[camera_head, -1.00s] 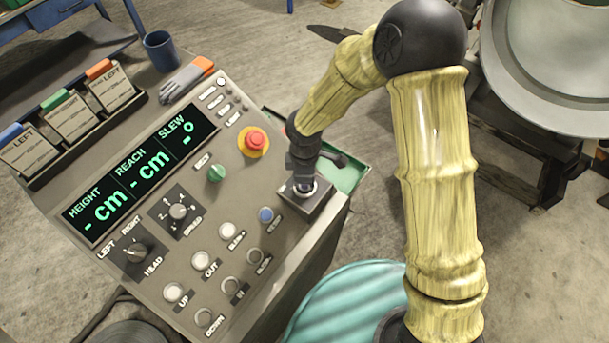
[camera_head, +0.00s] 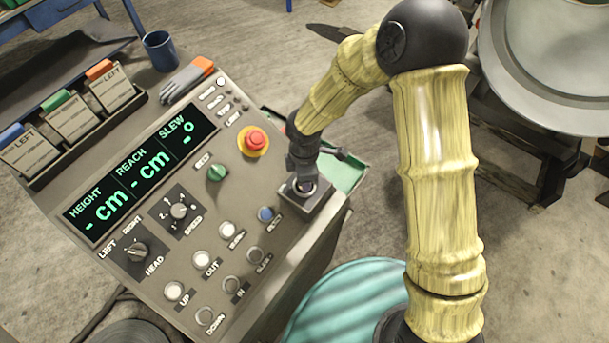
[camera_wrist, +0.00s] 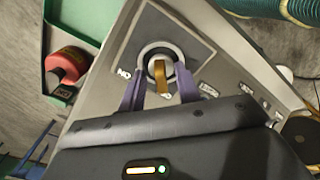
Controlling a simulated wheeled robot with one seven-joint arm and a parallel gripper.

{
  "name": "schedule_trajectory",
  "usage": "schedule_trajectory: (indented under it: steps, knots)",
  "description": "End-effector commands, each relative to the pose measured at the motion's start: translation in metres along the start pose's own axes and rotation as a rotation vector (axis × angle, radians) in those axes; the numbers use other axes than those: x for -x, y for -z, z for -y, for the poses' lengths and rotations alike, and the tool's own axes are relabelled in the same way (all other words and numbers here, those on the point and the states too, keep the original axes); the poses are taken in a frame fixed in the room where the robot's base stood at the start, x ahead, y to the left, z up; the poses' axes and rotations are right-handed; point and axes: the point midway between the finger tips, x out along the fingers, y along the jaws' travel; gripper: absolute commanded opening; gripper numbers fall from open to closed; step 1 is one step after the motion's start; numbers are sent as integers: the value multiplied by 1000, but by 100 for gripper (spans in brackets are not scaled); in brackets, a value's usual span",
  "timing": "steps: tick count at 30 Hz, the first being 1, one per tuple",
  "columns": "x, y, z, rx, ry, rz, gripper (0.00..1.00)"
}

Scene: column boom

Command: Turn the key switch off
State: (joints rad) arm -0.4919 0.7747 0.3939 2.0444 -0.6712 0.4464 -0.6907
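The key switch (camera_wrist: 155,50) is a round, pale-ringed lock on a grey plate at the console's corner. A flat brass-coloured key (camera_wrist: 160,78) stands in it. An "ON" label is beside the switch; other lettering is partly hidden by a finger. My gripper (camera_wrist: 159,77) has its two purple fingers apart, one on each side of the key, with visible gaps to it. In the head view my gripper (camera_head: 303,176) points down over the switch box (camera_head: 318,203) and mostly hides the key.
The console (camera_head: 185,265) carries several buttons, knobs and a lit display (camera_head: 140,170). A red emergency stop (camera_head: 255,140) and a green knob (camera_head: 217,173) are left of my gripper. A green tray (camera_wrist: 95,20) holding a red object (camera_wrist: 67,64) lies beside the console.

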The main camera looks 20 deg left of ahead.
Motion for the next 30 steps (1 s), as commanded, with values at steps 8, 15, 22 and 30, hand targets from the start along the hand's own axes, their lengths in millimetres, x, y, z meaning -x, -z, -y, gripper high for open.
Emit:
schedule_trajectory:
  steps: [8, 15, 22, 30]
  knots:
    - [0, 0, 1, -2, 2, 1, 34]
    - [17, -1, 0, -5, 0, 0, 34]
    - [60, -1, 0, -5, -2, 0, 34]
    - [114, -1, -1, -4, -3, 0, 34]
